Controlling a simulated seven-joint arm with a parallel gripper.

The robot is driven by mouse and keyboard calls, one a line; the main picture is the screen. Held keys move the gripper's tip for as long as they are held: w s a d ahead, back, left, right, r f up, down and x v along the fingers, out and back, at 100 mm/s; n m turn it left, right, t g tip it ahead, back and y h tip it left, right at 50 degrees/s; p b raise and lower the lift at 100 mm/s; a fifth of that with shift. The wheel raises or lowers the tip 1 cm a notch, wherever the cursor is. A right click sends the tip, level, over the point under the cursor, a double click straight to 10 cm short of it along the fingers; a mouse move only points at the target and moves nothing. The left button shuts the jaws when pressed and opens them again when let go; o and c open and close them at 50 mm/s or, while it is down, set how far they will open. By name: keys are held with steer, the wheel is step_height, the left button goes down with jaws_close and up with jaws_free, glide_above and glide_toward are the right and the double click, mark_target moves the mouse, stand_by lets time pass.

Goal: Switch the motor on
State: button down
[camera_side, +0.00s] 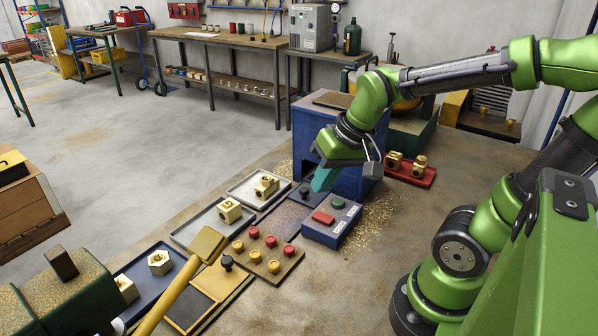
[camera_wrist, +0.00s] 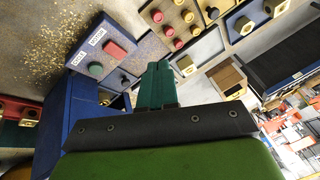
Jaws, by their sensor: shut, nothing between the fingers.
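A blue switch box (camera_side: 322,238) stands on the bench with a large red button (camera_side: 323,217) and a round green button (camera_side: 338,202). My gripper (camera_side: 320,182) has teal fingers and is shut and empty. In the side view it appears just behind and left of the green button, above the bench. In the wrist view the fingertips (camera_wrist: 158,66) point past the box, to the right of both buttons. I see no contact with either button.
A tall blue cabinet (camera_side: 308,128) stands right behind my gripper. A dark knob (camera_side: 304,190) sits close to the fingers. Trays (camera_side: 205,240) with brass parts and a board (camera_side: 282,268) of red and yellow knobs lie in front. Brass chips (camera_side: 375,225) cover the bench right of the box.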

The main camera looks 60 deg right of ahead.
steer(key=s+a+r+n+t+y, duration=0.1)
steer(key=s+a+r+t, duration=0.1)
steer(key=a+r, duration=0.2)
steer(key=shift+s+r+t, duration=0.3)
steer(key=shift+s+r, duration=0.05)
steer(key=w+d+f+n+g+h, duration=0.1)
steer(key=w+d+f+n+g, duration=0.1)
steer(key=d+n, duration=0.4)
steer(key=w+d+f+n+g+h, duration=0.1)
steer(key=w+d+f+n+g, duration=0.2)
steer(key=n, duration=1.3)
steer(key=shift+w+d+g, duration=1.1)
steer(key=shift+w+d, duration=0.5)
steer(key=shift+d, duration=0.2)
steer(key=shift+f, duration=0.15)
